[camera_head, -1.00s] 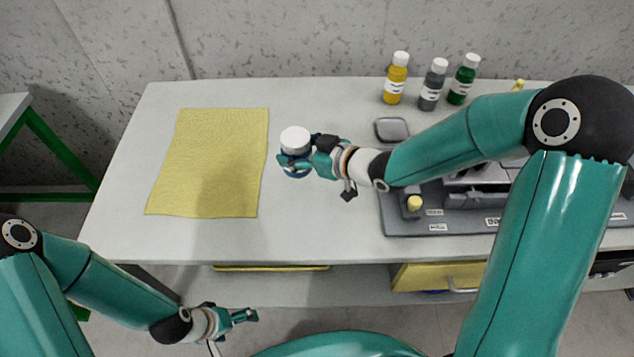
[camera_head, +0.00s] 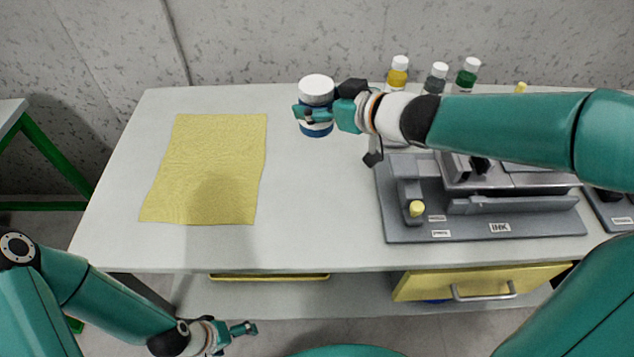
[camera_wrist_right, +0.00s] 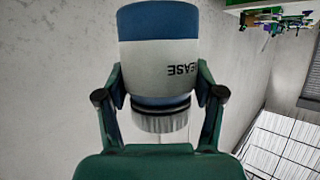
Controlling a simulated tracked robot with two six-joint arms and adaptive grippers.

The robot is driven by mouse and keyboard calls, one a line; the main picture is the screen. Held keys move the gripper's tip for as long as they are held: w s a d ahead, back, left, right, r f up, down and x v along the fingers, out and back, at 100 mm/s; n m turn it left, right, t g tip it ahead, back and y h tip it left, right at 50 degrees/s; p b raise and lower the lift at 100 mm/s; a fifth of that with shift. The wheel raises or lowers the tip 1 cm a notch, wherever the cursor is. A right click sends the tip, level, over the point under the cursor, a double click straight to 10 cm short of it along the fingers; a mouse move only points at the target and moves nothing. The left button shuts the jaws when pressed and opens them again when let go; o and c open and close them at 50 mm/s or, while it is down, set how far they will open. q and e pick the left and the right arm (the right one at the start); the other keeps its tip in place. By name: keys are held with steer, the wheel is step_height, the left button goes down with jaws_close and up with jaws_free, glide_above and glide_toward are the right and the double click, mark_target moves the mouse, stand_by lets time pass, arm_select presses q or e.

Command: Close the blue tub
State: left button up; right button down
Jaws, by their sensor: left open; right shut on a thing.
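The blue tub (camera_head: 317,128), with a white band and a white lid (camera_head: 317,86) on its top, is held upright in the air over the back of the table. My right gripper (camera_head: 308,113) is shut around the tub's side. In the right wrist view the tub (camera_wrist_right: 160,22) shows lid-down in the picture, with part of the word "EASE" on its label. There the right gripper's fingers (camera_wrist_right: 163,94) flank it, and the ribbed lid (camera_wrist_right: 160,122) is close to the palm. My left gripper (camera_head: 245,328) is open and empty, low in front of the table.
A yellow cloth (camera_head: 207,165) lies on the left of the table (camera_head: 310,220). Yellow (camera_head: 397,72), grey (camera_head: 436,78) and green (camera_head: 467,76) bottles stand at the back, partly behind my right arm. A grey fixture (camera_head: 420,235) fills the right side. The table's middle is clear.

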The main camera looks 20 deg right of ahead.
step_height(320, 180, down, 14)
steer(key=b, duration=0.8)
steer(key=shift+b, duration=0.3)
steer(key=shift+f+b, duration=1.2)
steer(key=shift+f, duration=1.65)
steer(key=shift+f, duration=0.15)
steer(key=shift+c, duration=0.7)
jaws_free()
